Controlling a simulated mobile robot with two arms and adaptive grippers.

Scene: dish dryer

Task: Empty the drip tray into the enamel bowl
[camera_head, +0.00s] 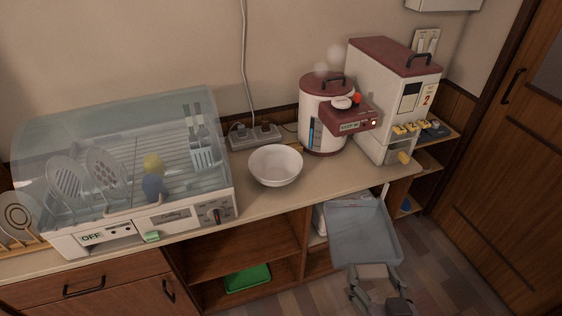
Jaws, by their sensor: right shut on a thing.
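The drip tray (362,232) is a wide, shallow grey tray at the lower right, in front of the counter and below its top. My right gripper (372,271) is shut on the tray's near edge. The tray looks tilted toward the camera; I cannot tell whether there is water in it. The white enamel bowl (275,166) stands upright on the counter, left of and above the tray in the picture, apart from it. Its inside looks empty. My left gripper is not in view.
The dish dryer (128,228) with a clear cover, plates and utensils fills the counter's left. A water boiler (322,122) and a rice dispenser (395,90) stand behind right. A socket strip (254,136) lies behind the bowl. Open shelves (235,253) hold a green tray (247,278).

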